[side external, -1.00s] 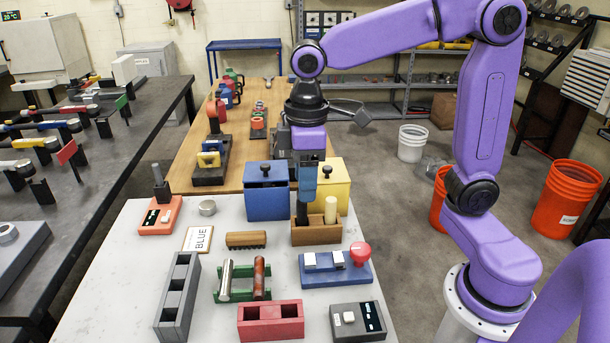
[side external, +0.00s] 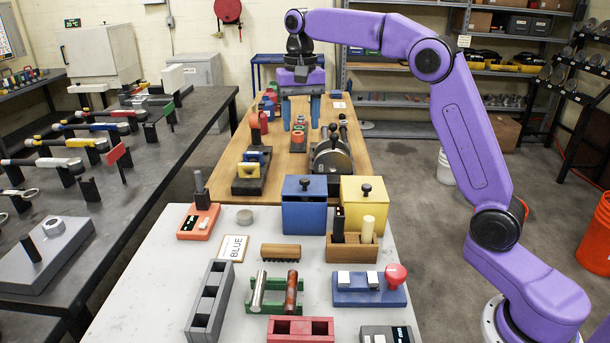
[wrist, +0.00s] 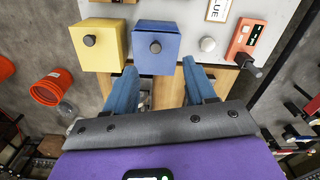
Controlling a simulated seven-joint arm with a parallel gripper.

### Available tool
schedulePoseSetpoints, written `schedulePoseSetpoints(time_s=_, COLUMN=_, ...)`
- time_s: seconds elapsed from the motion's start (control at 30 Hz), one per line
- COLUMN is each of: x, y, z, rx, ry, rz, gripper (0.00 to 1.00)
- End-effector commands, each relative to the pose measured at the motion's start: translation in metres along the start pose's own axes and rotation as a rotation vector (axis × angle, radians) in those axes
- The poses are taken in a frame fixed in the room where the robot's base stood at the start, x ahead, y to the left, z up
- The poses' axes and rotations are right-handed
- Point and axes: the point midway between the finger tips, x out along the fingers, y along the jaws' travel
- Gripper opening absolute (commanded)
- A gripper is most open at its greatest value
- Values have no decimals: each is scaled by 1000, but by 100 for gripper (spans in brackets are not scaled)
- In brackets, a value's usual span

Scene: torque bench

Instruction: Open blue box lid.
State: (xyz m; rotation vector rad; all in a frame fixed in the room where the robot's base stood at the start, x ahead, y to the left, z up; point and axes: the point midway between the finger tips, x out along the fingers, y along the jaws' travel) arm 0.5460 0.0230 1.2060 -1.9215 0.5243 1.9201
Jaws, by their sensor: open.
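The blue box (side external: 304,214) stands on the white bench top beside the yellow box (side external: 362,208). Its blue lid (side external: 304,187) lies closed on top, with a dark knob (side external: 305,183) in the middle. In the wrist view the blue box (wrist: 156,48) is ahead of my fingers, with its knob (wrist: 155,47) roughly centred between them. My gripper (side external: 301,112) is open and empty, with its two blue fingers apart. It is above the wooden bench, behind the boxes and clear of the lid. The wrist view shows my gripper (wrist: 160,72) too.
A wooden holder (side external: 352,250) with a black and a cream peg stands in front of the yellow box. A round dark metal fixture (side external: 331,158) stands on the wooden bench behind the boxes. An orange-red device (side external: 198,222) and a BLUE label card (side external: 233,247) lie left.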

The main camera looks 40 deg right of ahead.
Motion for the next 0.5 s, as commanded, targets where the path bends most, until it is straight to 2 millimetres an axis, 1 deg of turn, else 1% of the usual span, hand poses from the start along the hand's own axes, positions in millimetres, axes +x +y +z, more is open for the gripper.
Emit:
schedulePoseSetpoints(time_s=0.03, x=-1, y=4, z=-12, rx=71, ry=1, rz=-1, gripper=55)
schedulePoseSetpoints(time_s=0.1, x=-3, y=9, z=-24, rx=151, ry=0, rz=0, gripper=55)
schedulePoseSetpoints(time_s=0.2, x=-5, y=15, z=-33, rx=224, ry=-1, rz=1, gripper=55)
schedulePoseSetpoints(time_s=0.37, x=-2, y=17, z=-37, rx=258, ry=-2, rz=2, gripper=55)
schedulePoseSetpoints(time_s=0.5, x=11, y=17, z=-37, rx=255, ry=-4, rz=3, gripper=55)
